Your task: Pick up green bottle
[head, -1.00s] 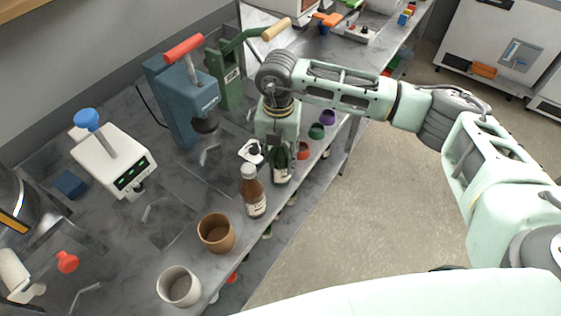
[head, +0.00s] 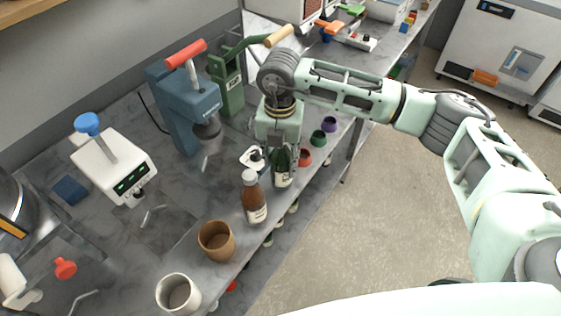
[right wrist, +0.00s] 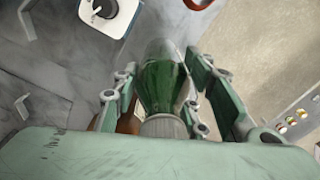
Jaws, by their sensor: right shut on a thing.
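The green bottle (head: 282,169) is dark green with a pale label and stands on the counter near its front edge, behind a brown bottle. My right gripper (head: 279,148) reaches down from above and is shut on the bottle's upper part. In the right wrist view the green bottle (right wrist: 163,84) sits between the two fingers of the right gripper (right wrist: 168,100), its cap towards the palm. I cannot tell whether its base touches the counter. My left gripper is not in view.
The brown bottle (head: 254,199) stands close by, with a brown cup (head: 216,240) and a white cup (head: 178,293) nearer. Red (head: 305,157), green (head: 318,138) and purple (head: 329,124) cups line the edge beyond. A blue press (head: 185,112) stands to the left.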

